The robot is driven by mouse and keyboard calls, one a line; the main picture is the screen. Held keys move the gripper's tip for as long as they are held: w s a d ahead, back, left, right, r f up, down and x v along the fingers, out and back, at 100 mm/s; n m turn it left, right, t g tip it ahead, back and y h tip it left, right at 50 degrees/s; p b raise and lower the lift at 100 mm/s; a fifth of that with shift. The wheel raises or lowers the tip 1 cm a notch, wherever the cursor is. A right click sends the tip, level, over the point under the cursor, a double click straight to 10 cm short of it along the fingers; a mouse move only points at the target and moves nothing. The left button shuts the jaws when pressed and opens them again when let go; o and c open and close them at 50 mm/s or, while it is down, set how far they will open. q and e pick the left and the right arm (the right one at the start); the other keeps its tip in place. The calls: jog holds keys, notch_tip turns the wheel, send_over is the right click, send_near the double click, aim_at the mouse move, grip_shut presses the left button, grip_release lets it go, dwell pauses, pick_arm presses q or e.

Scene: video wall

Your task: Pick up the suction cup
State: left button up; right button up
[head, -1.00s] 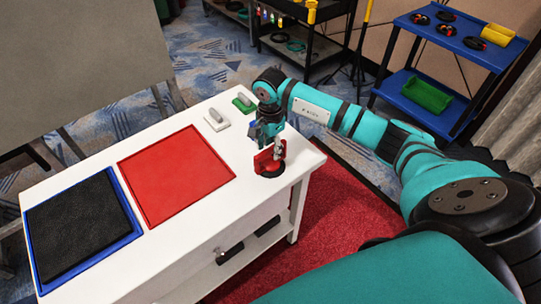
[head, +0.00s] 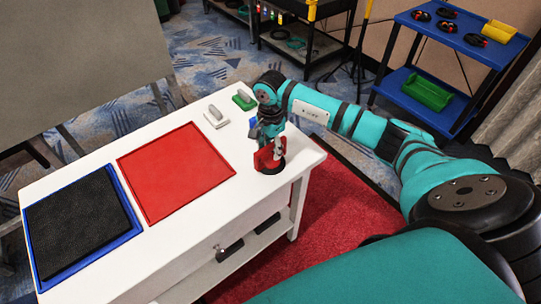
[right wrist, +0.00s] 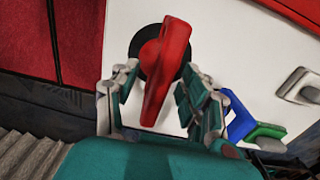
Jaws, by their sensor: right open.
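The suction cup (head: 264,160) has a red handle on a round black base. It stands on the white table near its right end. In the right wrist view the red handle (right wrist: 165,65) lies between my fingers, with the black base behind it. My right gripper (head: 275,146) is over the suction cup with its fingers apart on either side of the handle. In the right wrist view the gripper (right wrist: 160,88) shows gaps between fingers and handle. My left gripper is not in view.
A grey-handled piece (head: 215,117), a green one (head: 244,100) and a blue one (right wrist: 240,122) stand close by on the white table (head: 95,160). A red tray (head: 175,172) and a blue tray (head: 127,213) with a black mat lie to the left.

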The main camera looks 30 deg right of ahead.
jog(key=shift+c, duration=0.4)
grip_shut()
dwell(0.4)
jog(key=shift+r+p, duration=0.4)
jog(key=shift+p, duration=0.2)
notch_tip(320, 180, up, 3)
jog(key=shift+r+b, duration=0.2)
jog(key=shift+b, duration=0.85)
jog(key=s+a+r+b, duration=0.1)
jog(key=s+a+b, duration=0.2)
jog(key=s, duration=1.2)
jog(key=shift+s+a+r, duration=0.15)
jog(key=shift+s+a, duration=0.05)
jog(key=shift+s, duration=0.15)
